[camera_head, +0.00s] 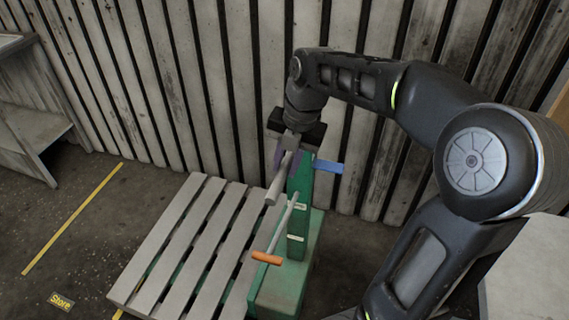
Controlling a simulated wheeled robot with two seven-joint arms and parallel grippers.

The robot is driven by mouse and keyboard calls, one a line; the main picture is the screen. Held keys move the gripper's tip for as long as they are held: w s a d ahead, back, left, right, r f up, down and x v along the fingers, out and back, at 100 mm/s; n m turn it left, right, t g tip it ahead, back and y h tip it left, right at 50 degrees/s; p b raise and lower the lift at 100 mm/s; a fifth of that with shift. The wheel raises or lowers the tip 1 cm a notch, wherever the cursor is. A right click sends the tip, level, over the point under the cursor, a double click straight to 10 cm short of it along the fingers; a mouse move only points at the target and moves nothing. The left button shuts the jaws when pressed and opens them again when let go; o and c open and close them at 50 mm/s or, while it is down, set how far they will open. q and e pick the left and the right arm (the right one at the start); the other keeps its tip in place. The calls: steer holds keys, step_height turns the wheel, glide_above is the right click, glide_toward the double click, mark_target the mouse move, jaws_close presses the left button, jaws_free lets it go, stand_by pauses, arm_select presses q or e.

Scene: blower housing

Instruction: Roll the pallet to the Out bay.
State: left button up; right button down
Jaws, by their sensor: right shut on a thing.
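The slatted grey pallet (190,240) sits low on the floor, left of centre, with green parts showing between its slats. A green truck body (285,283) with an upright green mast (299,222) stands at its right end. A pale grey handle bar (275,187) slants beside the top of the mast. My right gripper (289,156) reaches in from the right and is shut on this handle bar. A thin rod with an orange grip (266,258) leans out from the mast. My left gripper is not in view.
A blue tab (328,166) sticks out right of the mast. A plank wall (230,80) runs close behind. A grey shelf unit (38,115) stands at the far left. Yellow floor lines (72,218) and a "Store" label (62,301) mark the dark floor, which is clear left of the pallet.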

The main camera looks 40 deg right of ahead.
steer(key=c, duration=1.2)
jaws_free()
steer(key=shift+c, duration=0.2)
step_height(320, 180, up, 8)
steer(key=s, duration=0.1)
steer(key=shift+s+d+f, duration=0.15)
steer(key=shift+d, duration=0.3)
